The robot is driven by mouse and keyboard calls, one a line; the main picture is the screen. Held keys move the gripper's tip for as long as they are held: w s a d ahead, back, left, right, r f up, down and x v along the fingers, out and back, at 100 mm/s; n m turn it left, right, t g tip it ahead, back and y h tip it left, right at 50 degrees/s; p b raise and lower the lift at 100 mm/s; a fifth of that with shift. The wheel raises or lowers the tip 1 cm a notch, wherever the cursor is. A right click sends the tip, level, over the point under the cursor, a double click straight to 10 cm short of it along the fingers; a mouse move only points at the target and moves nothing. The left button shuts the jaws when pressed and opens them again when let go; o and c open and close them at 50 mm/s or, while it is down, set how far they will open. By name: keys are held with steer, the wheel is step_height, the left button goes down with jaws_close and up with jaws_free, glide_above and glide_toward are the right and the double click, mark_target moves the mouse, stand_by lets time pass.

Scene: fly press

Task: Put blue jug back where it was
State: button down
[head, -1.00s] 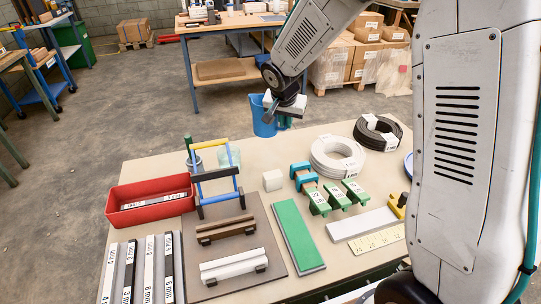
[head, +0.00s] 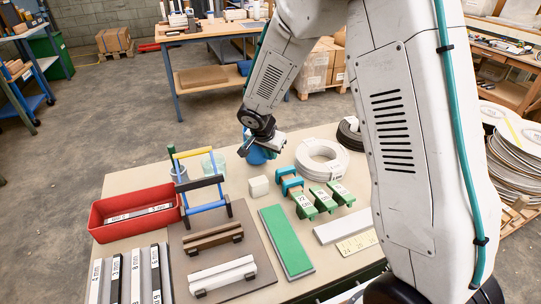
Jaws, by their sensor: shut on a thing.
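The blue jug (head: 256,157) is at the far edge of the table, left of the white cable coil. My gripper (head: 262,143) is shut on it from above and hides most of it. I cannot tell whether the jug's base touches the table top.
Near the jug stand a glass jar (head: 213,163), a white block (head: 258,186) and a white coil (head: 322,161).

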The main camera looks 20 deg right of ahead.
steer(key=shift+f, duration=0.65)
steer(key=c, duration=1.5)
jaws_free()
steer(key=shift+f, duration=0.1)
steer(key=v, duration=1.2)
steer(key=shift+r, duration=0.25)
